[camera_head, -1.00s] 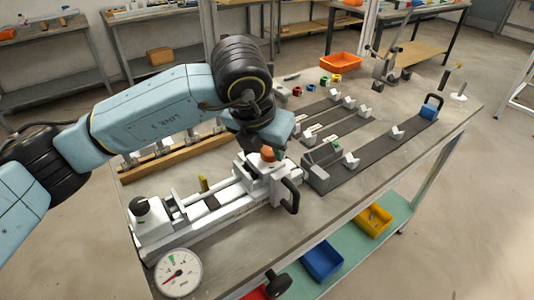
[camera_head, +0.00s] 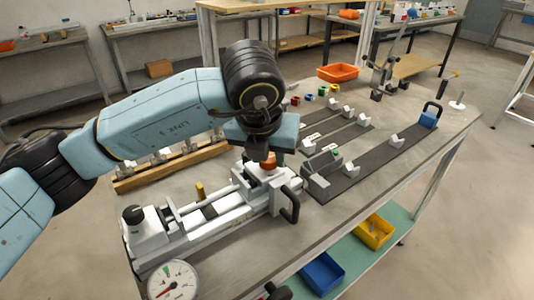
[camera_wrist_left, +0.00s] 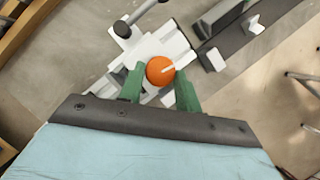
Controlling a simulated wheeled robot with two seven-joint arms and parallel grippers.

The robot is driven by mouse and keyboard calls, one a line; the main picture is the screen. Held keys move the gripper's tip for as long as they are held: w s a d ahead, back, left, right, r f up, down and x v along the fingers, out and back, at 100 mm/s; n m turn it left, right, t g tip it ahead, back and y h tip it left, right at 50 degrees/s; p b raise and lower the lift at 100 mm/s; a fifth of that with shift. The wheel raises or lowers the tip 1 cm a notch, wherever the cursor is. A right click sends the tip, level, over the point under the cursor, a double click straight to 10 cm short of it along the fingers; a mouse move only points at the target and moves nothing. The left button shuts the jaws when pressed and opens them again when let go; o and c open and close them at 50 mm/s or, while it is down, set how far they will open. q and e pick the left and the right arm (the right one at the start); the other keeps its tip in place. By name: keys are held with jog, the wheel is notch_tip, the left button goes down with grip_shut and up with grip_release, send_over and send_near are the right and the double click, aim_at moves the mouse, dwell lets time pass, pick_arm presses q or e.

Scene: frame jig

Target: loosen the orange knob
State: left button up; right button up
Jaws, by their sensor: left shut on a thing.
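The orange knob (camera_head: 268,163) sits on top of the right end of the white jig (camera_head: 190,225). In the left wrist view the knob (camera_wrist_left: 160,71) is round with a white pointer line, and the jig lies under it. My left gripper (camera_head: 268,158) comes down on the knob from above. Its two green fingers (camera_wrist_left: 160,82) stand on either side of the knob in the left wrist view, shut on it. In the head view the arm and wrist partly hide the knob. My right gripper is not in view.
A round dial gauge (camera_head: 173,281) is at the jig's front left. A black handle (camera_head: 290,205) sticks out at the jig's right end. Dark rails with white V-blocks (camera_head: 375,155) lie to the right. An orange bin (camera_head: 338,72) stands at the back.

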pick_arm(q)
jog(key=shift+f, duration=0.1)
jog(key=o, duration=1)
jog(key=shift+w, duration=0.15)
jog(key=shift+c, duration=0.2)
jog(key=shift+s+r, duration=0.2)
jog(key=shift+r, duration=0.3)
jog(key=p+v, duration=0.1)
jog(key=v, duration=1.1)
jog(key=shift+s+r, duration=0.15)
jog(key=shift+r, duration=0.05)
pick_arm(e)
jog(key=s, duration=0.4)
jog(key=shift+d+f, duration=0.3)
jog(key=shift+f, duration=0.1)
